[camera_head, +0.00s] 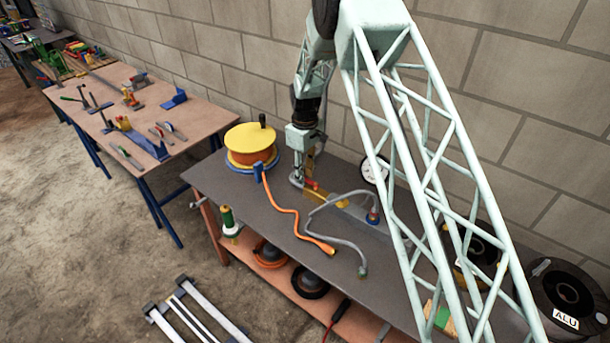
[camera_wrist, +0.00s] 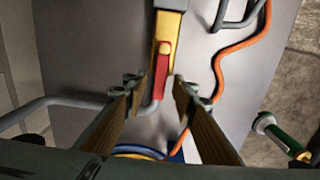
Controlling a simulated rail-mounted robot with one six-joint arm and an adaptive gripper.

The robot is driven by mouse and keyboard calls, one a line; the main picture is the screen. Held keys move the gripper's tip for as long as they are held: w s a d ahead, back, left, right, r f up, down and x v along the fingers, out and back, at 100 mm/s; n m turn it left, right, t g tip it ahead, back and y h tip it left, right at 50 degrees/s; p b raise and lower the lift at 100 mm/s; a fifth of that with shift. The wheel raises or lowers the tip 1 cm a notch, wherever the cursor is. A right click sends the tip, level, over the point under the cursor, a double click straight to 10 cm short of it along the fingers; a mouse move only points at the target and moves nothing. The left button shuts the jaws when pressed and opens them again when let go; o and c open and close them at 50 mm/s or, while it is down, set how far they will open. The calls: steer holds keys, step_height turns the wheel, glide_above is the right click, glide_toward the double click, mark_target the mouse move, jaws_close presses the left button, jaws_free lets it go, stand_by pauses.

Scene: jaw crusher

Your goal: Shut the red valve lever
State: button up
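The red valve lever (camera_wrist: 162,76) lies along the yellow valve body (camera_wrist: 168,28) in the wrist view, its free end toward my gripper. In the head view, a small part of the red lever (camera_head: 312,185) shows on the yellow valve (camera_head: 326,196) on the grey bench. My gripper (camera_wrist: 160,90) is open, with one wooden-looking finger on each side of the lever's end. Gaps show on both sides, and I cannot tell the height between fingertips and lever. In the head view my gripper (camera_head: 309,170) is close above the valve and partly hidden by my wrist.
An orange hose (camera_head: 290,212) and a grey hose (camera_head: 345,241) lie on the bench. A yellow-topped reel (camera_head: 250,138) stands left of the valve, a round gauge (camera_head: 375,168) right of it. The block wall is close behind. The bench's front is mostly clear.

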jaws_close()
